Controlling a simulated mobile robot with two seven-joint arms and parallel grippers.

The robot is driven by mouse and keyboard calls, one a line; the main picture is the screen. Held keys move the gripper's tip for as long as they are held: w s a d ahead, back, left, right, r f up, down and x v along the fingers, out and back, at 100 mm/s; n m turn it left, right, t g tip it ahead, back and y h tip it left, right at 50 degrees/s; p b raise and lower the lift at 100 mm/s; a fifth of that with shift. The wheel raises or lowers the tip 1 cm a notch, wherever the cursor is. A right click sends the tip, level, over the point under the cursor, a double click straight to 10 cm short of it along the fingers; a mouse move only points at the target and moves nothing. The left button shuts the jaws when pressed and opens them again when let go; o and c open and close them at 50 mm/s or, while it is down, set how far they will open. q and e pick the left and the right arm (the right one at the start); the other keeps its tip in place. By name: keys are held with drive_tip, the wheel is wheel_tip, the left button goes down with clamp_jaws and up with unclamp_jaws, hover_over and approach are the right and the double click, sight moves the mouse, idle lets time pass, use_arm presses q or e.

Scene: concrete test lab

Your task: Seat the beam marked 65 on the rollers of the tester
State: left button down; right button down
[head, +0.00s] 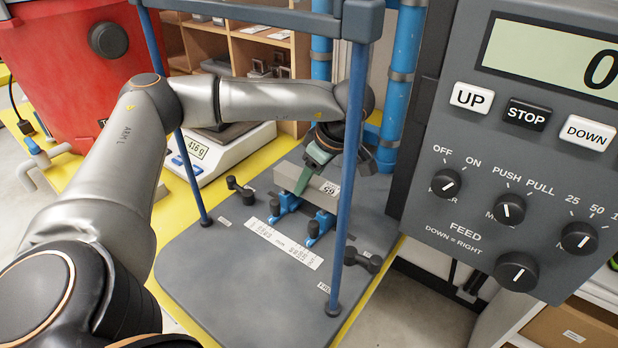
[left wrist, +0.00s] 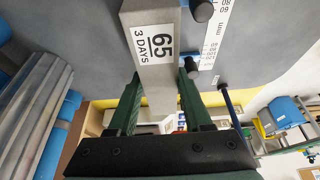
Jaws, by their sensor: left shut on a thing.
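The grey beam (head: 317,192) marked 65 is over the tester's base plate (head: 230,270), near the two blue roller supports (head: 286,204) (head: 320,225). My left gripper (head: 303,178) is shut on the beam, one green finger showing on its near face. In the left wrist view the beam (left wrist: 160,85) runs between both green fingers, its label "65 3 DAYS" facing the camera. Dark roller ends (left wrist: 202,11) show beside it there. Whether the beam touches the rollers cannot be told. My right gripper is not in view.
Blue posts (head: 356,130) of the tester frame rise in front of and beside my left arm. The control panel (head: 480,220) fills the right. A scale (head: 215,155) reading 416 g and a red machine (head: 60,70) stand left. The front of the base plate is clear.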

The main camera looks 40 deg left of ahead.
use_arm(q)
drive_tip(key=shift+f, duration=0.1)
idle(0.3)
drive_tip(key=shift+c, duration=1.2)
unclamp_jaws()
drive_tip(key=shift+f, duration=0.1)
drive_tip(key=shift+r+p, duration=2)
drive_tip(key=shift+r, duration=0.6)
